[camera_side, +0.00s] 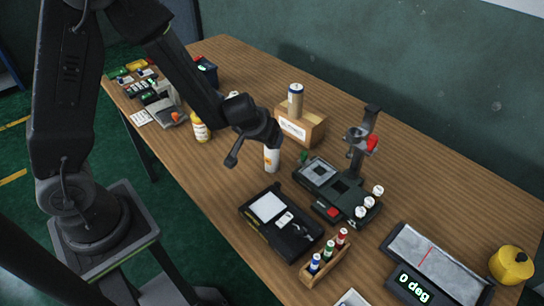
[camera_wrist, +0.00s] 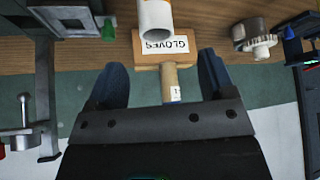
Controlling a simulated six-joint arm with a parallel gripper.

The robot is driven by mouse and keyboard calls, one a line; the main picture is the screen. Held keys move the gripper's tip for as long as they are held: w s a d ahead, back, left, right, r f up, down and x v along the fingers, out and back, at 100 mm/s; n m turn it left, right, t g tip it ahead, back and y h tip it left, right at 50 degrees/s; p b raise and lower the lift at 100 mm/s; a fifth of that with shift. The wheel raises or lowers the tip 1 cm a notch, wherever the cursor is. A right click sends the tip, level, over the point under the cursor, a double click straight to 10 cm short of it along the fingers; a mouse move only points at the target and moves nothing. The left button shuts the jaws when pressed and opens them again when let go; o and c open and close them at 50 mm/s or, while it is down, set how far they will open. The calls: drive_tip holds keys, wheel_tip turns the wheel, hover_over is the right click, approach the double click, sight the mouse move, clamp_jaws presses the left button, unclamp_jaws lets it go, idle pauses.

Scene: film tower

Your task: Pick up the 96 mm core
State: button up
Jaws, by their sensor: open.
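A tan cardboard tube (camera_side: 295,100) with a dark blue band at its top looks like the core; no 96 mm marking is readable. It stands upright on the wooden gloves box (camera_side: 313,126). The tube also shows in the wrist view (camera_wrist: 169,78), lined up between the fingers. A white cylinder with an orange mark (camera_side: 271,158) stands on the table in front of the box; its open end shows in the wrist view (camera_wrist: 155,18). My gripper (camera_side: 254,148) is open and empty, in front of the box and near the white cylinder. It appears apart from the tube.
A dark green device with a column (camera_side: 340,186) stands right of the white cylinder. A black case (camera_side: 280,222) and a wooden rack of small bottles (camera_side: 327,260) lie nearer. A yellow-white bottle (camera_side: 200,130) stands left. A yellow pot (camera_side: 511,265) is far right.

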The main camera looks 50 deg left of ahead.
sight(272, 157)
drive_tip(key=x, duration=1)
drive_tip(key=shift+d, duration=0.2)
drive_tip(key=c, duration=1)
drive_tip(key=shift+r, duration=0.15)
